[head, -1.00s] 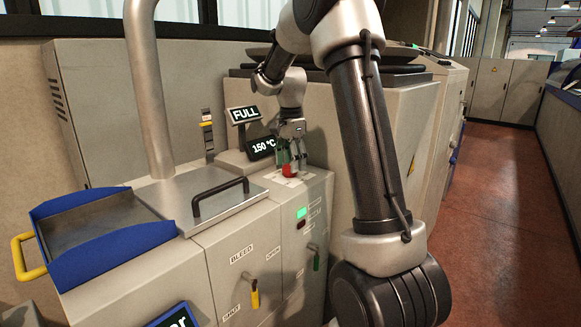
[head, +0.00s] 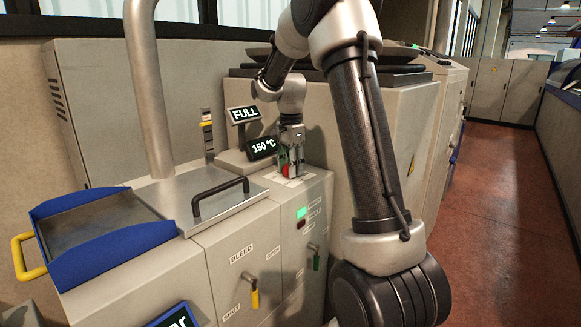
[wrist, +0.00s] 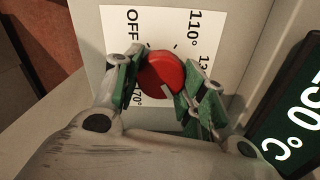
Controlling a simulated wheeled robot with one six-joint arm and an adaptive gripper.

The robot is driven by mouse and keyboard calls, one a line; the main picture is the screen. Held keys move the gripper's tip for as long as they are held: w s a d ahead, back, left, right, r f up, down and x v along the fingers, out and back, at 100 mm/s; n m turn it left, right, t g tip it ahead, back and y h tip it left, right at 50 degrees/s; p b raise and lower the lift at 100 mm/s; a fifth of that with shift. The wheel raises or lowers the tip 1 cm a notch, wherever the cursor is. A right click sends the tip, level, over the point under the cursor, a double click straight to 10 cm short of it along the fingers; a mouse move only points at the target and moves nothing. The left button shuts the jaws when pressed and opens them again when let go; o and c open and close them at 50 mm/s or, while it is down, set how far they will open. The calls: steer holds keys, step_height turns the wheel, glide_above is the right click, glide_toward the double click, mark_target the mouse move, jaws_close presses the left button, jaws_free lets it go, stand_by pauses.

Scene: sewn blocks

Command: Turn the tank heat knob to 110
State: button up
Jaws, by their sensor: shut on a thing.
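A pale line on the knob's face points to the lower right in the wrist view. My gripper (wrist: 160,84) is shut on the knob, a green-padded finger on each side; the fingers cover part of the dial. In the head view my gripper (head: 288,171) stands over the knob on the cabinet top. The temperature display (head: 262,148) reads 150 °C.
A FULL sign (head: 244,114) stands just above the temperature display, close to my gripper. A steel lid with a black handle (head: 220,194) lies to the left. Yellow (head: 254,299) and green (head: 316,262) levers are on the cabinet front. The aisle floor (head: 505,200) at right is clear.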

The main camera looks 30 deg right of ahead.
steer(key=n, duration=0.5)
steer(key=shift+w+n, duration=0.1)
steer(key=shift+n, duration=0.3)
steer(key=n, duration=0.6)
steer(key=shift+a, duration=0.1)
steer(key=n, duration=0.5)
steer(key=shift+n, duration=0.4)
steer(key=n, duration=0.5)
steer(key=shift+a+n, duration=0.1)
steer(key=shift+n, duration=0.3)
steer(key=o, duration=1)
steer(key=shift+o, duration=0.2)
